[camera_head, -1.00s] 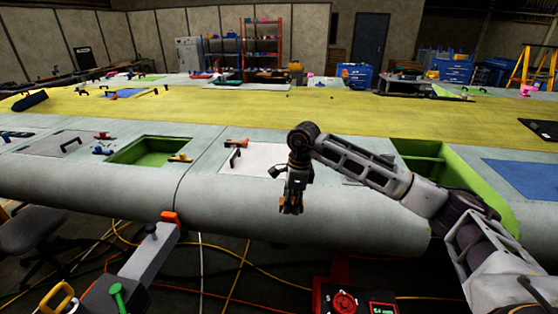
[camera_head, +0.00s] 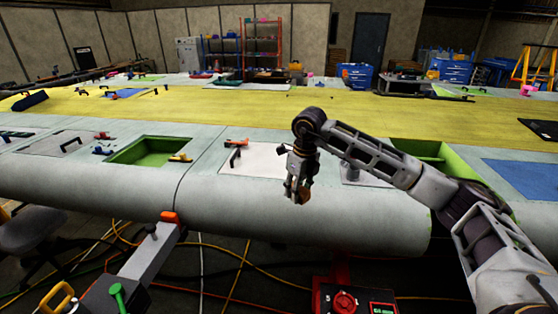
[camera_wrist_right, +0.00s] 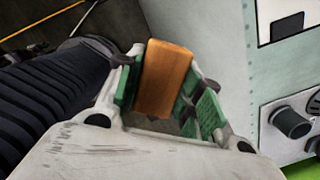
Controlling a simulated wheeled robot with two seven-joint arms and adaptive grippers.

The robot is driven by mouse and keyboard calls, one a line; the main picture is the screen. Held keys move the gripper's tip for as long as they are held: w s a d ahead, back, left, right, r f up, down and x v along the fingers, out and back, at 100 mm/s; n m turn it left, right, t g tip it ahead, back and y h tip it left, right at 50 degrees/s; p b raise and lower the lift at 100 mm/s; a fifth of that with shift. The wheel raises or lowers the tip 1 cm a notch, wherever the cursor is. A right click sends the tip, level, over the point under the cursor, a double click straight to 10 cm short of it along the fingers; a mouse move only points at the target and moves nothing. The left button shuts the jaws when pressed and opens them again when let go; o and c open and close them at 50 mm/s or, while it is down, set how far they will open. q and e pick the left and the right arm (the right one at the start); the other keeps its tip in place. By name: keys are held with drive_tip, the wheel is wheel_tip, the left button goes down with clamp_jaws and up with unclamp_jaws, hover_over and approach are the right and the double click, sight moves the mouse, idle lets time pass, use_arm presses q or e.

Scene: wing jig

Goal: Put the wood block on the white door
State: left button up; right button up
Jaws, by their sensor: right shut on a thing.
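The wood block (camera_wrist_right: 163,78) is orange-brown and sits between the green finger pads of my right gripper (camera_head: 297,197) in the right wrist view. My right gripper is shut on it. In the head view only a small orange-brown part of the block (camera_head: 305,197) shows at the fingertips. The gripper points down in front of the wing's rounded front edge, to the lower right of the white door (camera_head: 262,162). The door is a pale flat panel in the wing's top, with its right part hidden behind my right arm. My left gripper is not in view.
A black handle (camera_head: 235,158) stands at the door's left side, with a red-orange tool (camera_head: 237,142) by its back edge. An open green bay (camera_head: 150,151) lies to the left. Another green recess (camera_head: 425,149) lies behind my right arm.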

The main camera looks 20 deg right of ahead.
sight(302, 186)
drive_tip(key=r+m, duration=0.1)
drive_tip(key=m, duration=0.1)
drive_tip(key=d+r+m, duration=0.1)
drive_tip(key=m, duration=0.1)
drive_tip(key=r+m, duration=0.1)
drive_tip(key=m, duration=0.1)
drive_tip(key=shift+d+h, duration=0.2)
drive_tip(key=shift+h, duration=0.2)
drive_tip(key=shift+s+d+r+m, duration=0.15)
drive_tip(key=shift+r+m, duration=0.25)
drive_tip(key=shift+m, duration=0.5)
drive_tip(key=shift+w+d+r+m, duration=0.1)
drive_tip(key=shift+d+r+m, duration=0.2)
drive_tip(key=shift+m, duration=0.6)
drive_tip(key=shift+r+m, duration=0.15)
drive_tip(key=shift+m, duration=0.15)
drive_tip(key=shift+r, duration=0.1)
